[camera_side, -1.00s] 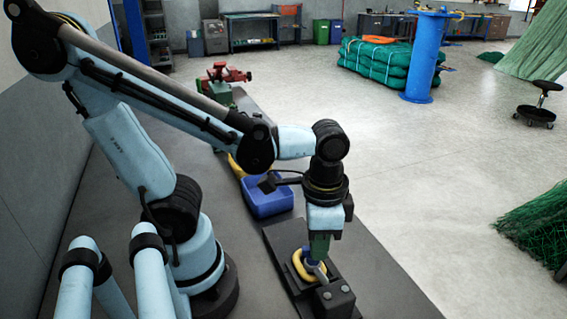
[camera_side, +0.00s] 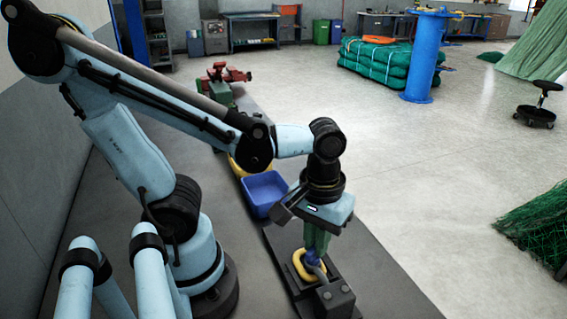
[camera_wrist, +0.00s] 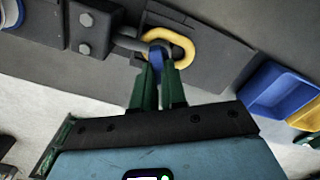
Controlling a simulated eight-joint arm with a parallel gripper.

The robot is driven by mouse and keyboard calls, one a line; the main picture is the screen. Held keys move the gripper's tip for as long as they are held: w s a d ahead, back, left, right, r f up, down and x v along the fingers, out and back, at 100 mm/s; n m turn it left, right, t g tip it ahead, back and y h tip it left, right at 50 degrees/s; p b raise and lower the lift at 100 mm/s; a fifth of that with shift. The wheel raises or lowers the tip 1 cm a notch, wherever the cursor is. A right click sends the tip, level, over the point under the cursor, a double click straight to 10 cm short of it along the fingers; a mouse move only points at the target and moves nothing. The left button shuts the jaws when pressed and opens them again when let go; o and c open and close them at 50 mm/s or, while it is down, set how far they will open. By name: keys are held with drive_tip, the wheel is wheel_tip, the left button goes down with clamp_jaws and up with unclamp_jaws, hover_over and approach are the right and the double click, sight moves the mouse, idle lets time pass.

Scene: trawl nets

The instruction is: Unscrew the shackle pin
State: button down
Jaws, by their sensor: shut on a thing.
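The shackle (camera_side: 318,268) is a grey metal bow at the dark clamp block on the bench plate; it also shows in the wrist view (camera_wrist: 128,41). A yellow ring (camera_side: 303,266) is linked with it and also shows in the wrist view (camera_wrist: 184,47). The blue shackle pin (camera_wrist: 157,53) shows between the green fingers of my gripper (camera_wrist: 160,72). My gripper (camera_side: 315,256) points down from above and is shut on the pin's blue end. The fingers hide part of the pin, so its thread cannot be seen.
The dark clamp block (camera_side: 336,298) with bolts stands at the plate's near end. A blue bin (camera_side: 265,194) stands just behind the plate, with a yellow thing beyond it. A red and green vise (camera_side: 224,80) is farther back. The bench right of the plate is clear.

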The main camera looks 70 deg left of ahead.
drive_tip(key=n, duration=0.6)
drive_tip(key=shift+s+a+n, duration=0.15)
drive_tip(key=shift+s+n, duration=0.05)
drive_tip(key=shift+n, duration=0.1)
drive_tip(key=n, duration=0.6)
drive_tip(key=shift+s, duration=0.25)
drive_tip(key=n, duration=0.6)
drive_tip(key=shift+s+n, duration=0.2)
drive_tip(key=shift+n, duration=0.1)
drive_tip(key=n, duration=0.5)
drive_tip(key=shift+d, duration=0.2)
drive_tip(key=shift+n, duration=0.3)
drive_tip(key=c, duration=1.2)
unclamp_jaws()
drive_tip(key=shift+r, duration=0.1)
